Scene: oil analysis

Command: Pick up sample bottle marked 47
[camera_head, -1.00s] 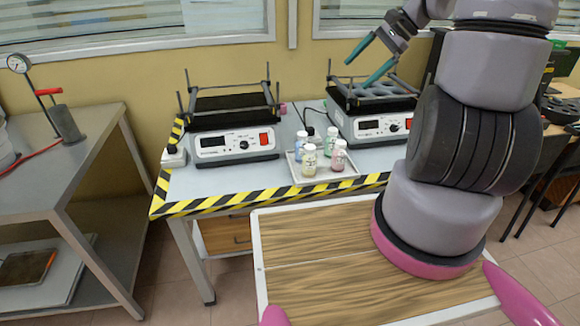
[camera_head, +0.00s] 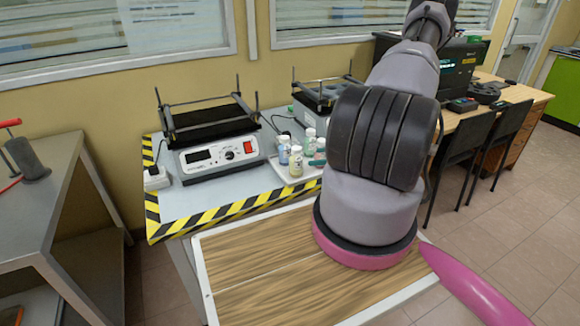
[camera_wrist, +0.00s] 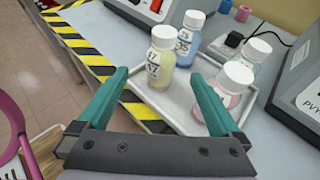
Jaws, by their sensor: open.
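The yellow sample bottle (camera_wrist: 160,64), whose label seems to read 47, stands upright on the white tray (camera_wrist: 176,110) with a white cap. It also shows in the head view (camera_head: 296,163) at the tray's front. My gripper (camera_wrist: 160,74) is open and empty. Its two teal fingers point toward the tray, with the yellow bottle lying between the tips in the wrist view, nearer the left one. I see no contact.
A blue bottle (camera_wrist: 187,38) stands just behind the yellow one. A pink bottle (camera_wrist: 234,84) and a green bottle (camera_wrist: 256,54) stand to the right on the tray. Shaker machines (camera_head: 213,152) stand left and behind (camera_head: 318,98). Striped tape marks the table edge.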

